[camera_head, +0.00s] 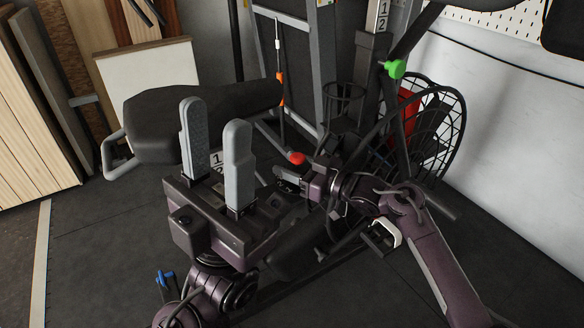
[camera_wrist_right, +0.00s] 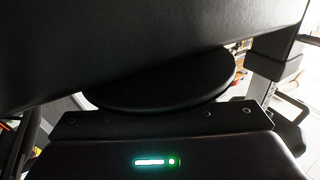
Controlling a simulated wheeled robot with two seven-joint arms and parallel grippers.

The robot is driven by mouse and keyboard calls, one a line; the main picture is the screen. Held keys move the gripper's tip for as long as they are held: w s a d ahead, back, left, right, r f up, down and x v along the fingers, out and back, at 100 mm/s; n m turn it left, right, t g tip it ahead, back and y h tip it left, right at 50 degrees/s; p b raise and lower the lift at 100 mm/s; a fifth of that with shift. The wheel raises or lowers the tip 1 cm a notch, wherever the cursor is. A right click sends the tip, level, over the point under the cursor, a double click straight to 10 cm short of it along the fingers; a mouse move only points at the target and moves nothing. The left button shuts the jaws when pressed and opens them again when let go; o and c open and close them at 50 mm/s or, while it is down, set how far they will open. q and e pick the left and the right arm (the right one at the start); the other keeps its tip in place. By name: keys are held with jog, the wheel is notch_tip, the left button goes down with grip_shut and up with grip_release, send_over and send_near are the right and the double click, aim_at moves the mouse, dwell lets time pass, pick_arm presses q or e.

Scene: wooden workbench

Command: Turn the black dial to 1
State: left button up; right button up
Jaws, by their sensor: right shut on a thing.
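My left gripper (camera_head: 213,118) is open and empty, its two grey fingers pointing up in the foreground of the head view. My right gripper (camera_head: 283,182) reaches in from the right, beside the black gym machine. In the right wrist view, a black round disc, which looks like the black dial (camera_wrist_right: 165,95), sits directly at my gripper's front; I see no pointer or mark on it. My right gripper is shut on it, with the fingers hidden. A label with 1 and 2 (camera_head: 216,160) shows partly behind my left gripper's fingers.
A black padded bench (camera_head: 150,125) stands behind my left gripper. A red knob (camera_head: 297,158) is close to my right gripper. A caged fan wheel (camera_head: 440,125) stands at right. Floor at front left is mostly clear.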

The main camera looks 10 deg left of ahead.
dwell(0.4)
jog(key=o, duration=1)
jog(key=shift+p+v, duration=1.25)
jog(key=shift+v, duration=2.65)
